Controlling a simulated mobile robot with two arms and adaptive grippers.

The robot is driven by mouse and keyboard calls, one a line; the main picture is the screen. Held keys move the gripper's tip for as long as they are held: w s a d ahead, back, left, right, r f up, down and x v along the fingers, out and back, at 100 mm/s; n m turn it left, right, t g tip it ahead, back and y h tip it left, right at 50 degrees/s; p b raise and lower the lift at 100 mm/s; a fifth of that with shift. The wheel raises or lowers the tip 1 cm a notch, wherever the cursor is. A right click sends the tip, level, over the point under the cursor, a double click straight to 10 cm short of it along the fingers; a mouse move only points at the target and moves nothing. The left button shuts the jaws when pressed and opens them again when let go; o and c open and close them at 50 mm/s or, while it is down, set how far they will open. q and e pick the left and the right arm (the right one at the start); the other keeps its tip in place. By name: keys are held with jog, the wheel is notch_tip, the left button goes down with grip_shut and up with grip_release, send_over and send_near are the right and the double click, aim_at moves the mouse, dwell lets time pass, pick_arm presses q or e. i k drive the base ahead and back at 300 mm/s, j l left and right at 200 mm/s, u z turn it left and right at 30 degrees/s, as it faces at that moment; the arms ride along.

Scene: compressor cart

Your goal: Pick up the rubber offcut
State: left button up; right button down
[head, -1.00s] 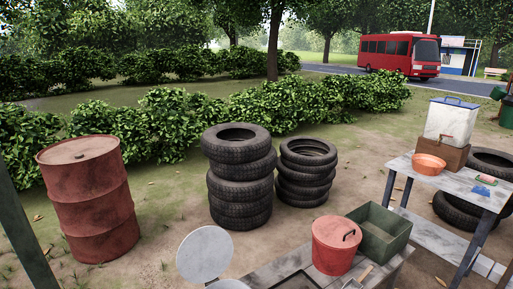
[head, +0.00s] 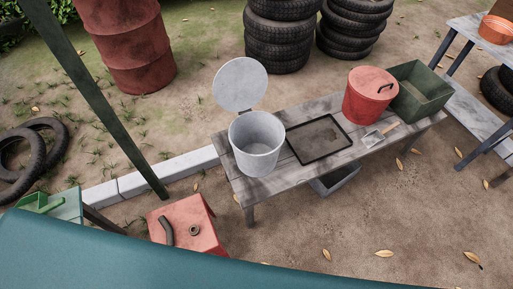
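I cannot make out a rubber offcut for certain in the head view. A dark curved piece (head: 166,230) lies on or is fixed to the top of a red box (head: 204,238) at the lower left; I cannot tell whether it is loose. Beside it is a small round dark fitting (head: 194,230). Neither of my grippers is in view.
A wooden bench (head: 238,187) holds a grey bin (head: 257,155) with a raised round lid, a black-rimmed tray (head: 345,145), a scoop, a red lidded bucket (head: 366,100) and a green crate (head: 424,102). A dark green post (head: 100,97) stands left. A teal surface covers the bottom.

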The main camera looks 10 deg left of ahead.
aim_at(165, 223)
jog(key=k+l+u, duration=0.15)
jog(key=u, duration=1.5)
